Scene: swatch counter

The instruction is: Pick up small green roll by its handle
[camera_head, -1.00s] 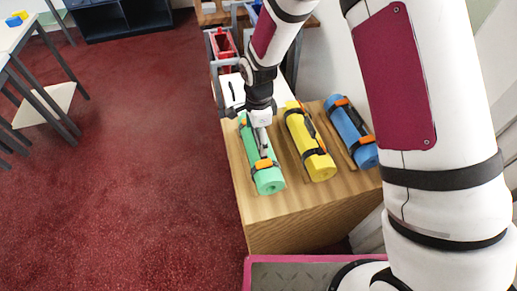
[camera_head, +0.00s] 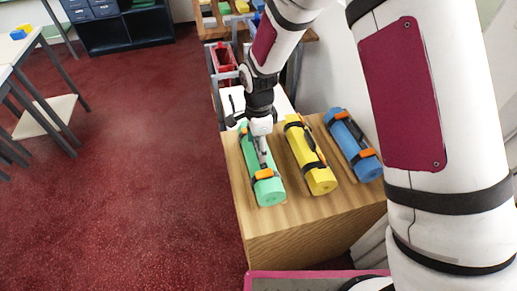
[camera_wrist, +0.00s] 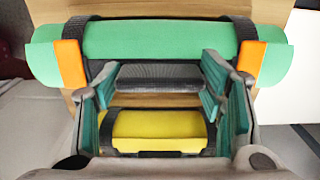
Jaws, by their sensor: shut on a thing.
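The green roll (camera_head: 268,192) lies on the wooden counter at the left of three rolls, with black straps and orange tabs. In the wrist view the green roll (camera_wrist: 160,38) spans the top of the picture. Its dark handle (camera_wrist: 160,76) sits between the teal finger pads. My gripper (camera_head: 263,163) reaches down over the green roll; in the wrist view my gripper (camera_wrist: 160,88) is shut on the handle, one finger at each end. The fingers partly hide the handle in the head view. I see no clear gap between roll and counter.
A yellow roll (camera_head: 320,180) and a blue roll (camera_head: 366,167) lie to the right on the counter (camera_head: 290,225). A white wall stands beyond the blue roll. A red crate (camera_head: 222,65) is behind the counter. Open red carpet (camera_head: 150,170) lies to the left.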

